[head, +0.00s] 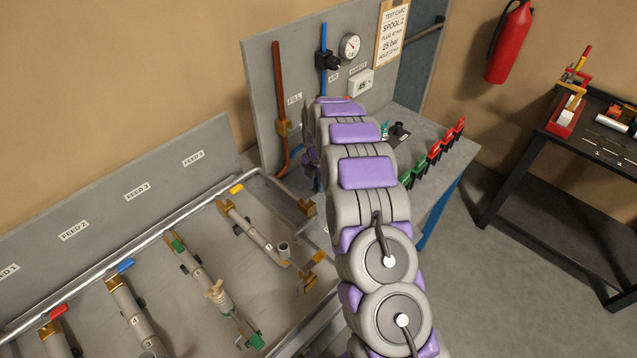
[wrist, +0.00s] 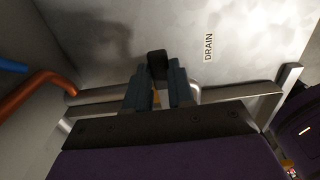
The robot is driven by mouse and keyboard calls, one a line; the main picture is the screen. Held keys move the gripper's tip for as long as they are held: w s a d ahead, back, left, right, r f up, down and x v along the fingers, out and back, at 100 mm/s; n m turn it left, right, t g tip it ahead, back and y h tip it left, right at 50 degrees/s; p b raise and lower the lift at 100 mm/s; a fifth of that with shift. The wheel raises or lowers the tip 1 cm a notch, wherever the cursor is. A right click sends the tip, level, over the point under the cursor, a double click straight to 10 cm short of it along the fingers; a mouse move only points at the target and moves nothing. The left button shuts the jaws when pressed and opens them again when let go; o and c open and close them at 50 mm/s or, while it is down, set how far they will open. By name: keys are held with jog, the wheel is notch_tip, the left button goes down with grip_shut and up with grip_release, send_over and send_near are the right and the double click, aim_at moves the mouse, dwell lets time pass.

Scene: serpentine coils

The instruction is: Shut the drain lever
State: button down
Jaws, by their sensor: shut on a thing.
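In the wrist view my gripper (wrist: 158,82) has its two fingers close together, with a dark lever end (wrist: 157,62) showing between and just beyond the tips. A sliver of brass shows lower down between the fingers. The white DRAIN label (wrist: 208,47) is on the grey surface just to the right, so the held part appears to be the drain lever. The valve body and the lever's angle are mostly hidden by the fingers. In the head view my arm covers the gripper and the lever.
A copper pipe (wrist: 45,84) and steel pipes run close beside the gripper. In the head view the test panel (head: 262,75) with gauge (head: 349,46) stands behind the arm. The bench (head: 440,163) holds red and green pieces. A black table (head: 555,135) stands right; floor between is clear.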

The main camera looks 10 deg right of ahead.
jog(key=shift+w+r, duration=0.1)
jog(key=shift+w, duration=0.1)
jog(key=c, duration=1)
grip_release()
jog(key=shift+o, duration=0.2)
notch_tip(320, 180, up, 17)
jog(key=shift+p, duration=0.45)
jog(key=shift+s+a+r, duration=0.1)
